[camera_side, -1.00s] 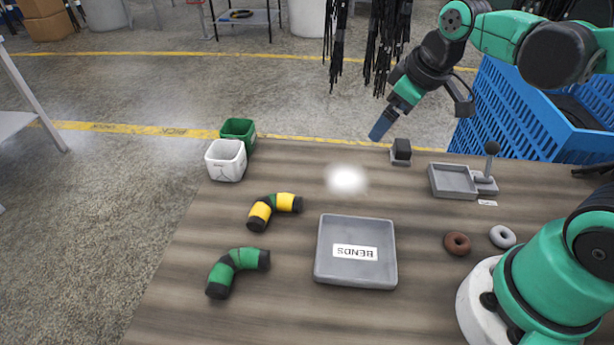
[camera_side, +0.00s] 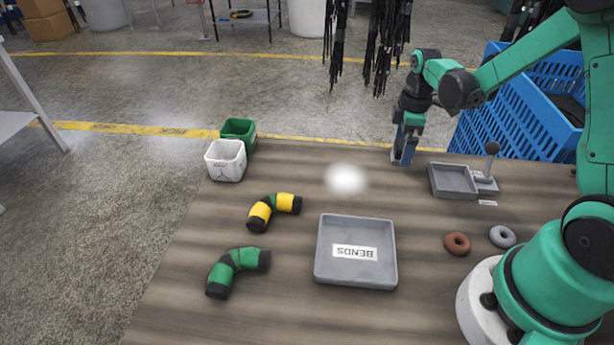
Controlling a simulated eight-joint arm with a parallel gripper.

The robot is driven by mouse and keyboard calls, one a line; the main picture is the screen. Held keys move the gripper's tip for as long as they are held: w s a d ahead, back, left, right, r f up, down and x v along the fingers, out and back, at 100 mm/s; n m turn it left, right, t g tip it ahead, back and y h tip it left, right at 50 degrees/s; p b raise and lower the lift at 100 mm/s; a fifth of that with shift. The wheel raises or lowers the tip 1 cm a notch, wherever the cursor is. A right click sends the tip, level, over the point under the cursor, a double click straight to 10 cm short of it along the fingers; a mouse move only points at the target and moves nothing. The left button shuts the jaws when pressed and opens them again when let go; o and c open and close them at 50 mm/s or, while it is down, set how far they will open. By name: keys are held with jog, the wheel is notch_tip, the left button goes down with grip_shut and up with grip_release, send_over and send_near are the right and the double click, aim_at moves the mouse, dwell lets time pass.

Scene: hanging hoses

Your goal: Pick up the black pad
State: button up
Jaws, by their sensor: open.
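My gripper (camera_side: 403,154) points down at the back edge of the table, right where the black pad and its small grey holder stand. Its blue-grey fingers are open and come down around that spot. The black pad is hidden behind the fingers, so I cannot tell whether they touch it.
A grey tray with a lever (camera_side: 454,180) stands close to the right of my gripper. A grey tray labelled BENDS (camera_side: 355,275), a yellow bend (camera_side: 262,212), a green bend (camera_side: 236,270), two rings (camera_side: 457,243) and two bins (camera_side: 226,160) are on the table. Black hoses (camera_side: 380,45) hang behind.

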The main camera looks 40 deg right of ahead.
jog(key=shift+f, duration=0.55)
jog(key=c, duration=1.3)
jog(key=shift+r, duration=0.15)
notch_tip(320, 180, up, 20)
jog(key=shift+f, duration=0.1)
